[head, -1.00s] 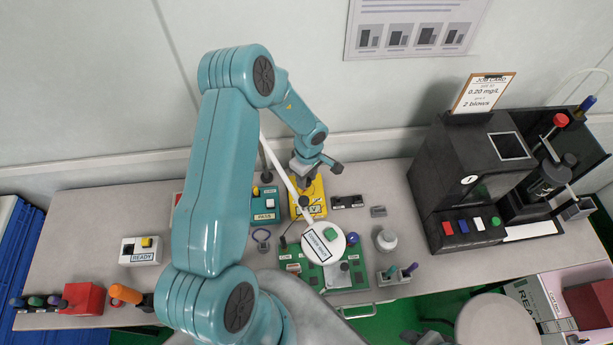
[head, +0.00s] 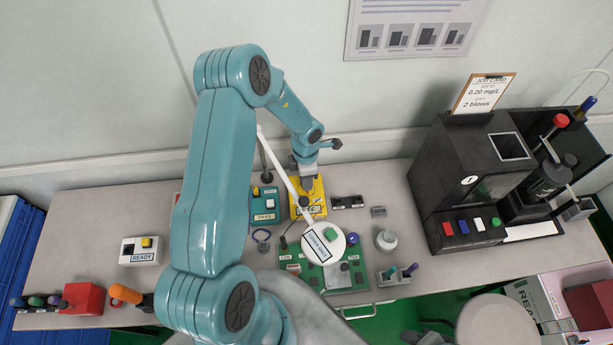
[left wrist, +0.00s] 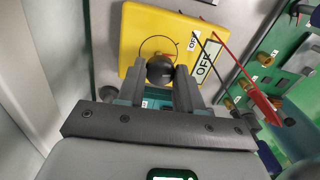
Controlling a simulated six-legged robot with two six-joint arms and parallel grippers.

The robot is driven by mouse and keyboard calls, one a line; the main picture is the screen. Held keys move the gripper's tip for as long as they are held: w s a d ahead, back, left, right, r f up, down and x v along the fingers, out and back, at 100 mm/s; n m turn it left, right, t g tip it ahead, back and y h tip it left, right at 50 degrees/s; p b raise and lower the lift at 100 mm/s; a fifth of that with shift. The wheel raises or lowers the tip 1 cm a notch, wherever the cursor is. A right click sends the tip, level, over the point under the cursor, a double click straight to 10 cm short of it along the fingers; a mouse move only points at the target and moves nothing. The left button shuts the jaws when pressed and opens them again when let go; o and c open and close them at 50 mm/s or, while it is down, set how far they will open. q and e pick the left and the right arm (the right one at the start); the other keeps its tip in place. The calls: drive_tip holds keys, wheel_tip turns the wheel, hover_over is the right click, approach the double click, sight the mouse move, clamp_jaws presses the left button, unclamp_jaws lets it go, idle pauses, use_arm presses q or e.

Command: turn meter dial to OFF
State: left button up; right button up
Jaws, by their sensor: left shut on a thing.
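The yellow meter (head: 312,186) lies on the bench in the middle of the head view, largely covered by my gripper. In the left wrist view the yellow meter (left wrist: 140,25) shows a black round dial (left wrist: 160,69) with a red mark near its top. A small OFF label and a larger OFF plate (left wrist: 204,66) are on its face. My left gripper (left wrist: 160,88) is shut on the dial, with one finger on each side; it also shows in the head view (head: 305,172). Exactly where the dial points is hard to tell. My right gripper is not seen.
A white round magnifier head (head: 337,236) stands over a green board (head: 350,285) right in front of the meter. A teal tester (head: 262,204) is close on the left. Red and dark leads (left wrist: 229,47) cross the meter's right side. A black machine (head: 450,180) stands at the right.

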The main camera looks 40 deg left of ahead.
use_arm(q)
drive_tip(key=n, duration=0.6)
drive_tip(key=shift+s+f, duration=0.1)
drive_tip(key=shift+s, duration=0.05)
drive_tip(key=shift+n, duration=0.3)
idle(0.4)
drive_tip(key=o, duration=1)
drive_tip(key=shift+o, duration=0.2)
drive_tip(key=shift+a+r, duration=0.15)
drive_tip(key=shift+r, duration=0.4)
wheel_tip(320, 180, up, 15)
drive_tip(key=b, duration=0.1)
drive_tip(key=shift+a+r, duration=0.15)
drive_tip(key=shift+a, duration=0.2)
drive_tip(key=shift+d, duration=0.1)
